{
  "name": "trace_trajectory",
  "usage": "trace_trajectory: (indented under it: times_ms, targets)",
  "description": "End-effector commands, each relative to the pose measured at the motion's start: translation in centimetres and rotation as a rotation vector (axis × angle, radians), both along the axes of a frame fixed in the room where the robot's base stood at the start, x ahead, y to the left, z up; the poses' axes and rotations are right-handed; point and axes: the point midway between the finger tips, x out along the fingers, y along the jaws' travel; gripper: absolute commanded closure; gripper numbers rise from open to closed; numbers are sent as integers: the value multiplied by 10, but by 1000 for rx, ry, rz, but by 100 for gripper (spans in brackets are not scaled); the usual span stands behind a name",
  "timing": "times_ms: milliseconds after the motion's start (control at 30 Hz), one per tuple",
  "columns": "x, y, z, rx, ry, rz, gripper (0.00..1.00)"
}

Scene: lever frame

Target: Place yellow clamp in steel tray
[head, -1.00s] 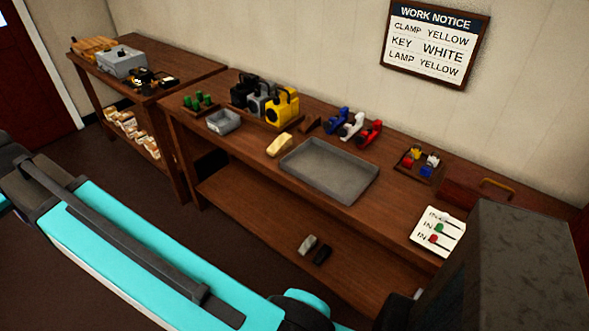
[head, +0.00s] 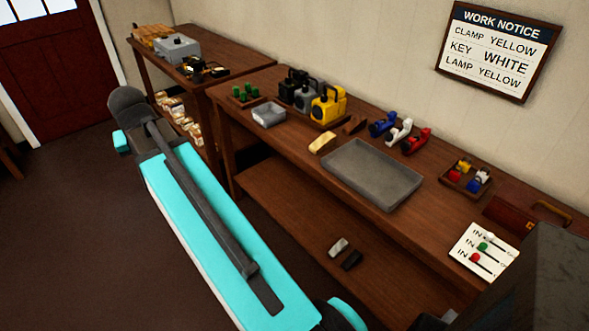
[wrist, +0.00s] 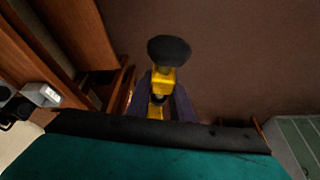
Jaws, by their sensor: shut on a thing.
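The yellow clamp (wrist: 163,80) with a dark round end shows in the wrist view. My gripper (wrist: 160,100) is shut on it and holds it over dark floor. In the head view only my turquoise arm shows; the gripper and clamp cannot be made out there. The large, shallow, grey steel tray (head: 340,180) lies flat on the wooden bench and looks empty. It sits to the right of my arm in the head view, clear of it.
A small grey bin (head: 268,116), the lamps (head: 328,104), a pale yellow block (head: 322,143) and coloured clamps (head: 399,132) surround the tray. A work notice (head: 497,50) on the wall reads clamp yellow. A second bench (head: 215,82) stands left.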

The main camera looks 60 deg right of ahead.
Motion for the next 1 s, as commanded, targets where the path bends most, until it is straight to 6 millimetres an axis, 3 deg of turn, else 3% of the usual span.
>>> trace_trajectory:
  times_ms: [100,500,1000]
  targets:
    - [-19,-37,-9,-1,-2,-115,100]
    - [-90,-144,-30,-1,-1,-492,100]
    - [-203,-249,-54,-1,-2,-957,100]
